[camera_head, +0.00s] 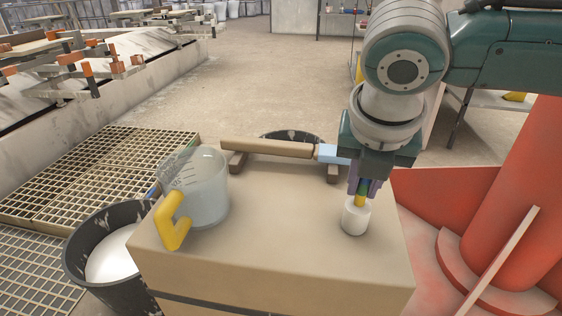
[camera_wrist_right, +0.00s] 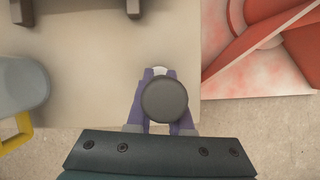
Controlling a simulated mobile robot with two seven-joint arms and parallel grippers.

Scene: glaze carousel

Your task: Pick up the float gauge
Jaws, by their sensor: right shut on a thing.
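The float gauge is a slim upright stick with green and yellow bands (camera_head: 361,195). Its lower end goes into a white cylindrical holder (camera_head: 356,217) at the right side of the table top. My right gripper (camera_head: 365,186) points down with its purple fingers shut around the gauge's upper part. In the right wrist view a dark round cap (camera_wrist_right: 165,99) lies between the fingers and hides most of what is below. A sliver of white (camera_wrist_right: 160,70) shows just beyond it. I cannot tell whether the gauge is lifted at all. My left gripper is not in view.
A clear measuring jug (camera_head: 205,190) with a yellow handle stands at the table's left. A brown rod (camera_head: 266,148) with a pale blue end lies on rests at the back. A dark bucket (camera_head: 75,250) of white liquid stands left of the table (camera_head: 280,250). A red structure (camera_head: 510,200) rises at the right.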

